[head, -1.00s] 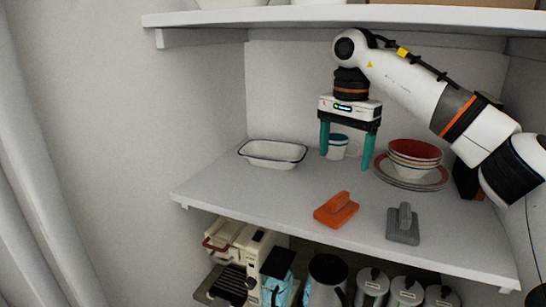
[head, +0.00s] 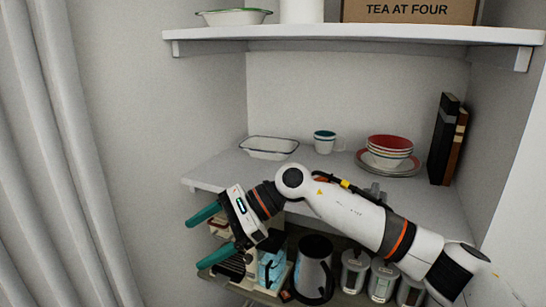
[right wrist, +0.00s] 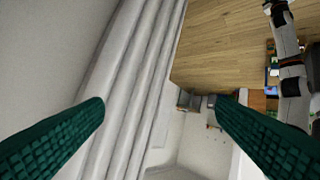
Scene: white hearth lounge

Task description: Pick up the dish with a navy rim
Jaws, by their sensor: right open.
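The white dish with a thin dark navy rim (head: 268,155) sits at the left end of the middle shelf in the head view. It is empty as far as I can see. My right gripper (head: 196,243) is open and empty, its green fingers pointing left, in front of and below the shelf's left edge. It is apart from the dish, lower and to its left. In the right wrist view its fingers (right wrist: 160,115) are spread with nothing between them, and the dish does not show there. My left gripper is not in view.
A green-rimmed dish (head: 233,17) stands on the upper shelf (head: 350,34). My right arm hides part of the shelf front.

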